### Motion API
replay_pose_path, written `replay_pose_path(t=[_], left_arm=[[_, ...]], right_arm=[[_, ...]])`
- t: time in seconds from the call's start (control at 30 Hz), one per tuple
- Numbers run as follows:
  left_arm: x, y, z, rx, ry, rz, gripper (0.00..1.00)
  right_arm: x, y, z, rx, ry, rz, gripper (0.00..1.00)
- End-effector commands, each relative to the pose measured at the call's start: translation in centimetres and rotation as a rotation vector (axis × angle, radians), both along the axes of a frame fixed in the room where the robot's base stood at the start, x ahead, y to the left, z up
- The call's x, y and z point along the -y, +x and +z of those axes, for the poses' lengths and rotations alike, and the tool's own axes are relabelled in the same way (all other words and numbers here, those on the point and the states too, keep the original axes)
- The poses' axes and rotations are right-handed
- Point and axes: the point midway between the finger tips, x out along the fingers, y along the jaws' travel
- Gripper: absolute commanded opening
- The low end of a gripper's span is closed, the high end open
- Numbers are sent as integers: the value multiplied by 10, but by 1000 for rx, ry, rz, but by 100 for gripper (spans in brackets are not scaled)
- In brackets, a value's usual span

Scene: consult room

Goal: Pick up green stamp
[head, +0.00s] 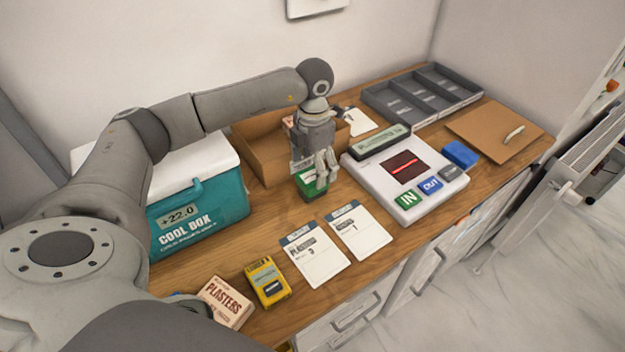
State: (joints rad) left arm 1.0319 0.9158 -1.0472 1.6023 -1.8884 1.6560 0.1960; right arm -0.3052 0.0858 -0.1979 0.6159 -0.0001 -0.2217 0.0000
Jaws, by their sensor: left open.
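The green stamp (309,190) is on the wooden desk, in front of the brown open box. My left gripper (321,178) points down at it, with its fingers in front of and over the stamp. The left gripper is open. The fingers and hand hide part of the stamp, and I cannot tell whether they touch it. My right gripper is not in view.
A white scanner (381,189) with IN and OUT keys stands close right of the gripper, a blue block (460,153) beyond it. A teal cool box (215,205) is at left. Two cards (318,262) (362,241), a yellow box (267,281) and a plasters box (226,301) lie in front. A grey tray (385,101) is behind.

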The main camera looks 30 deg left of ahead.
Motion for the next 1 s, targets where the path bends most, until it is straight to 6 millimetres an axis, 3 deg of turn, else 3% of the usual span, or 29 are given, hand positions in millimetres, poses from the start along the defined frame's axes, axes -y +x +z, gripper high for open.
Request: replay_pose_path(t=[0.1, 0.2, 0.53, 0.93, 1.0], left_arm=[[-3, -2, -14, -7, 1, 0, 80], [-2, -1, -29, -6, -1, -1, 80], [-3, -1, -40, -1, 0, -2, 80], [-3, 0, -39, -1, -1, -1, 30], [-3, 0, -39, -1, -1, -1, 29]], right_arm=[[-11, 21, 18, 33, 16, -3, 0], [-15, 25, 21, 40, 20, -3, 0], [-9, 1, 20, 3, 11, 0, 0], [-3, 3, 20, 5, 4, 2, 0], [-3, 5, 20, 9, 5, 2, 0]])
